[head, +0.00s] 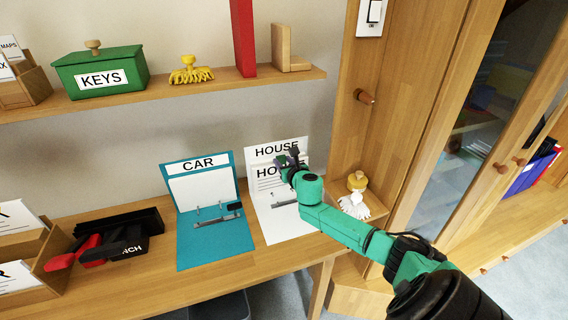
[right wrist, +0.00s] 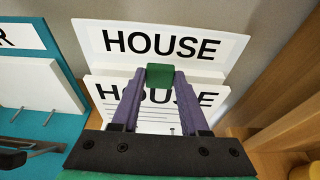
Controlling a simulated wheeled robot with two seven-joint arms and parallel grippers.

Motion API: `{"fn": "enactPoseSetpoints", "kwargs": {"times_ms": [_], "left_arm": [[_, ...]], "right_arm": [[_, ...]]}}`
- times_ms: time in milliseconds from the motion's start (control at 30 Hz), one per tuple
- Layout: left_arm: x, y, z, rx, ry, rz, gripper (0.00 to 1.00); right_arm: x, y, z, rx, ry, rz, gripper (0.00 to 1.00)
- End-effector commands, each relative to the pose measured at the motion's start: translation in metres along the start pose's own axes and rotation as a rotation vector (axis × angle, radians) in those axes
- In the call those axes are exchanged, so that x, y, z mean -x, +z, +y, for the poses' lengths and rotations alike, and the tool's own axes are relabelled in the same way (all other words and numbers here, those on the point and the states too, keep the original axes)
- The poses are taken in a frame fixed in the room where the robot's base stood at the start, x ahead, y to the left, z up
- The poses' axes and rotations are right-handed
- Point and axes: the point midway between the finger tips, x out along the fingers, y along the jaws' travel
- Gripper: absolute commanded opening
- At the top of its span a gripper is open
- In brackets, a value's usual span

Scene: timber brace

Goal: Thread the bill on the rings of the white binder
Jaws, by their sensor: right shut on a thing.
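The white binder (head: 291,226) lies open on the desk, its back cover leaning up with a HOUSE label (head: 277,148). The label also shows in the right wrist view (right wrist: 160,44). Part of its metal ring bar shows beside my arm. The bill (head: 264,171), a white sheet headed HOUSE with printed lines, is in front of the cover; it also shows in the right wrist view (right wrist: 106,95). My right gripper (right wrist: 160,78) is shut on a small green block at the bill's top edge. The fingers hide part of the bill, and I cannot tell whether its holes meet the rings. My left gripper is not in view.
A teal CAR binder (head: 184,247) lies open just left. A black punch (head: 128,242) and a red-handled tool (head: 72,254) lie further left. A shelf (head: 219,86) runs above.

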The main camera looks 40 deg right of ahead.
Motion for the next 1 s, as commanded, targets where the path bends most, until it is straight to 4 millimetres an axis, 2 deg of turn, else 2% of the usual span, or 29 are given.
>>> {"fn": "enactPoseSetpoints", "kwargs": {"times_ms": [733, 767, 800, 833, 1000], "left_arm": [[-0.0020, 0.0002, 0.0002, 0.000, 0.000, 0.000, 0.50], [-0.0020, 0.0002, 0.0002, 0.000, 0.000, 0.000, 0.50], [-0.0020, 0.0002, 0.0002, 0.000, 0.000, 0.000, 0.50], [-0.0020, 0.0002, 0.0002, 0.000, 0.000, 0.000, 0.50], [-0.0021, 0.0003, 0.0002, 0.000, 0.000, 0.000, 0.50]], "right_arm": [[-0.0098, 0.0039, -0.0001, 0.000, 0.001, -0.002, 0.00], [-0.0098, 0.0039, -0.0001, 0.000, 0.000, -0.002, 0.56], [-0.0098, 0.0038, -0.0001, 0.000, 0.000, -0.002, 0.71], [-0.0098, 0.0038, -0.0001, 0.000, 0.000, -0.001, 0.79], [-0.0098, 0.0035, -0.0002, 0.000, 0.000, -0.001, 0.79]]}}
